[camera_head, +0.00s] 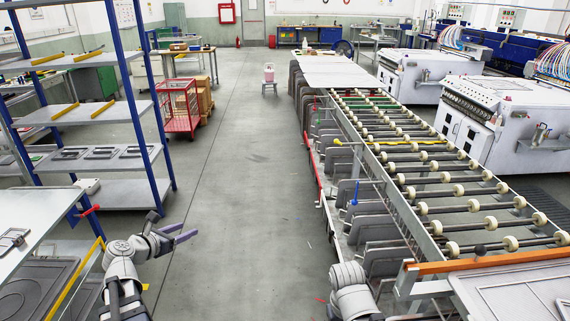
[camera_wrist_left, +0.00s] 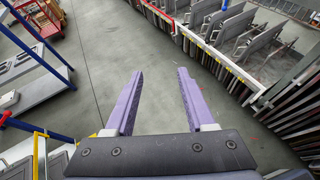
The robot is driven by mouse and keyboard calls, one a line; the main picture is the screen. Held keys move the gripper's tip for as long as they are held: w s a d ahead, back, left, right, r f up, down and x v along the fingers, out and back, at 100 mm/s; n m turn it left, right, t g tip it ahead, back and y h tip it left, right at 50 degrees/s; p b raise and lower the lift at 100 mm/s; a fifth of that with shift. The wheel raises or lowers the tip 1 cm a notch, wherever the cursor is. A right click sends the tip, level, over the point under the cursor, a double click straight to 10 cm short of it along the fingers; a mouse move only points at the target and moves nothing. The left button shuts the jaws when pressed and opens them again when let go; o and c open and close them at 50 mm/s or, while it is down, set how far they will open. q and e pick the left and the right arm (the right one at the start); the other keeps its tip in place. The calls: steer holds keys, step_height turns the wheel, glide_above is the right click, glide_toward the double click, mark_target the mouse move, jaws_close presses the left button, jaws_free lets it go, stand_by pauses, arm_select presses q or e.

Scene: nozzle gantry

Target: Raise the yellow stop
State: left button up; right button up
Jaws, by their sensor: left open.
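A small yellow piece (camera_head: 340,142), which looks like the yellow stop, sits on the left side of the long roller conveyor (camera_head: 385,185), partway along it. It appears level or nearly so; at this size I cannot tell its exact tilt. My left gripper (camera_head: 189,231) is open and empty over the aisle floor, well to the left of the conveyor and apart from the stop. In the left wrist view its purple fingers (camera_wrist_left: 160,72) are spread with bare floor between them. I cannot make out the yellow stop there. My right arm shows at the bottom, but its gripper is out of view.
Blue-framed shelves (camera_head: 130,140) stand left, and a bench with a yellow edge strip (camera_head: 75,282) is close beside my left arm. The aisle floor (camera_head: 235,170) is clear.

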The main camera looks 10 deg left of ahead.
steer(key=c, duration=0.4)
arm_select(q)
steer(key=s+d+f+m+g+h, duration=0.1)
steer(key=d+f+m+g, duration=0.3)
steer(key=d+m, duration=0.65)
steer(key=s+d+f+m+g+h, duration=0.15)
steer(key=d+f+m+g, duration=0.45)
steer(key=d, duration=0.8)
arm_select(e)
jaws_close()
arm_select(q)
steer(key=s+d+f+m+g+y, duration=0.2)
steer(key=s+d+m+y, duration=0.4)
steer(key=s+d+m, duration=0.6)
steer(key=m+g, duration=0.1)
steer(key=m, duration=0.7)
steer(key=shift+s+f+y, duration=0.2)
steer(key=shift+f+y, duration=0.1)
steer(key=shift+y, duration=0.05)
arm_select(e)
steer(key=shift+r, duration=0.1)
arm_select(q)
steer(key=shift+d, duration=0.1)
